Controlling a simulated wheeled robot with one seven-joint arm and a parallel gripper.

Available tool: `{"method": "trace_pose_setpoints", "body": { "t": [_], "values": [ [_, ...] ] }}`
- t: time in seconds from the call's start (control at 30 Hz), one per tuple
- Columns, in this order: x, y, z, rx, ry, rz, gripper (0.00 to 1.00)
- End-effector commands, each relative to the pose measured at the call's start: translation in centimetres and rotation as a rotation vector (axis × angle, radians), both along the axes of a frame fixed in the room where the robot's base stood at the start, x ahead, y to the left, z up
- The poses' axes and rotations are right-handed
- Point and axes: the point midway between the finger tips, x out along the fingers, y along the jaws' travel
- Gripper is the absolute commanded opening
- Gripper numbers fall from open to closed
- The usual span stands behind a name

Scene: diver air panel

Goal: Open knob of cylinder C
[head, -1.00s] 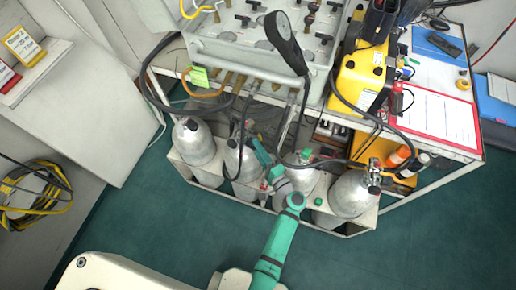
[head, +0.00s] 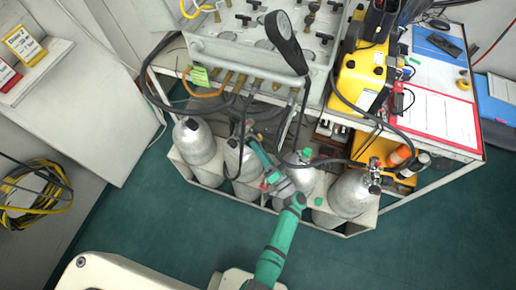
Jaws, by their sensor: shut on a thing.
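Several silver gas cylinders stand in a white rack under the panel; no letters are readable on them, so I cannot tell which is cylinder C. My teal and white arm reaches up from the bottom, bends over the third cylinder from the left (head: 300,180) and points up-left to the valve end of the second cylinder (head: 232,155). My gripper (head: 249,141) is small and dark there, shut on what looks like a valve knob, which it hides. A green knob (head: 308,153) shows at the top of the third cylinder.
The grey panel (head: 230,52) with gauges and hoses overhangs the cylinders. Black hoses loop close around my gripper. The fourth cylinder (head: 350,195) stands at right. A white table edge (head: 440,150) is at right.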

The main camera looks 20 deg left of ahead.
Motion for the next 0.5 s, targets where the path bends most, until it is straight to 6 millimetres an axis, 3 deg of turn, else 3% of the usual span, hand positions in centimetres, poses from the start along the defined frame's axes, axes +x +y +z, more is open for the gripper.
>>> {"method": "trace_pose_setpoints", "body": {
  "t": [0.37,0.4,0.47,0.5],
  "values": [
    [-0.17,0.06,-0.14,-0.002,-0.002,0.002,0.09],
    [-0.17,0.08,-0.14,-0.002,-0.002,0.003,0.34],
    [-0.17,0.08,-0.13,-0.001,-0.002,0.003,0.48],
    [-0.17,0.08,-0.12,-0.001,-0.003,0.002,0.5]
  ]
}}
